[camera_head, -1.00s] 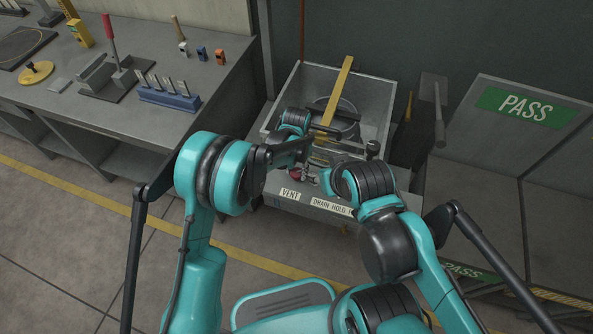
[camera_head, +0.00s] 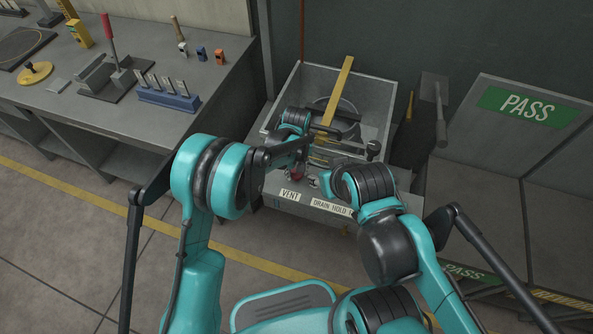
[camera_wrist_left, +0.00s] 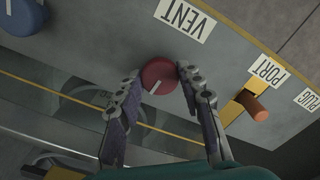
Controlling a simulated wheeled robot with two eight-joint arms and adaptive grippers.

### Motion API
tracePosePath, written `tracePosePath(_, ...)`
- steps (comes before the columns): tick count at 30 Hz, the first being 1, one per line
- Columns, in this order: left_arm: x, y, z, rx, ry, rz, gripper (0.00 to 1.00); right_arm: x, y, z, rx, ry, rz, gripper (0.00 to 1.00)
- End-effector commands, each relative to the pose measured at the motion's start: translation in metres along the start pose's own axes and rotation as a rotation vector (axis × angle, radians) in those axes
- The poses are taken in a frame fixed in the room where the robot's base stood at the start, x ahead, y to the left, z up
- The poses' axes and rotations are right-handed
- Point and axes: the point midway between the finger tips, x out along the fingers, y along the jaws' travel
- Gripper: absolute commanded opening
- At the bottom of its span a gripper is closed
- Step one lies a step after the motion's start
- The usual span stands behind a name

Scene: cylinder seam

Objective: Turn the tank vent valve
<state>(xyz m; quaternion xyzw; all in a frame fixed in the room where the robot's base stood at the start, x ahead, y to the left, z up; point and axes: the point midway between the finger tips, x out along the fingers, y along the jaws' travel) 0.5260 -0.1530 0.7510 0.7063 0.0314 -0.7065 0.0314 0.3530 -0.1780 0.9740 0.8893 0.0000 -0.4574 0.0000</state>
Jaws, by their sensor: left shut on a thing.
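The vent valve is a round red knob (camera_wrist_left: 158,76) with a white pointer line that slants in the left wrist view. It sits on the grey panel by the VENT label (camera_wrist_left: 185,18). My left gripper (camera_wrist_left: 160,82) has a finger on either side of the knob and is shut on it. In the head view, the red knob (camera_head: 297,177) shows only in part behind my left gripper (camera_head: 304,176). My right arm comes in from the right, close to the left one over the panel. I cannot make out its gripper.
A blue knob (camera_wrist_left: 22,16) and an orange handle (camera_wrist_left: 255,105) by the PORT label flank the red knob. An open grey tank box (camera_head: 378,98) with a yellow bar (camera_head: 339,88) stands behind. A workbench (camera_head: 110,125) with tools is at left.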

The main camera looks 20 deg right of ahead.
Motion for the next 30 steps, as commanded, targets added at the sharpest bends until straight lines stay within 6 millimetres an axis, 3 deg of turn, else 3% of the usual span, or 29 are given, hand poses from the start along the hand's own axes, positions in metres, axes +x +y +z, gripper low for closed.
tracePosePath(9, -0.0002, 0.0001, -0.0004, -0.102, 0.001, 0.001, 0.08, 0.0007, 0.0, 0.0005, 0.0, 0.0, 0.0, 0.4)
tracePosePath(24, -0.0002, 0.0001, -0.0004, -0.119, 0.001, 0.001, 0.08, 0.0008, 0.0, 0.0005, 0.0, 0.0, 0.0, 0.4)
tracePosePath(25, -0.0002, 0.0001, -0.0004, -0.119, 0.001, 0.001, 0.42, 0.0008, 0.0, 0.0005, 0.0, 0.0, 0.0, 0.4)
tracePosePath(27, -0.0002, 0.0001, -0.0004, -0.119, 0.001, 0.001, 0.57, 0.0008, 0.0, 0.0006, 0.0, 0.0, 0.0, 0.4)
tracePosePath(30, -0.0002, 0.0, -0.0003, -0.118, 0.001, 0.0, 0.57, 0.0008, 0.0, 0.0006, 0.0, 0.0, 0.0, 0.4)
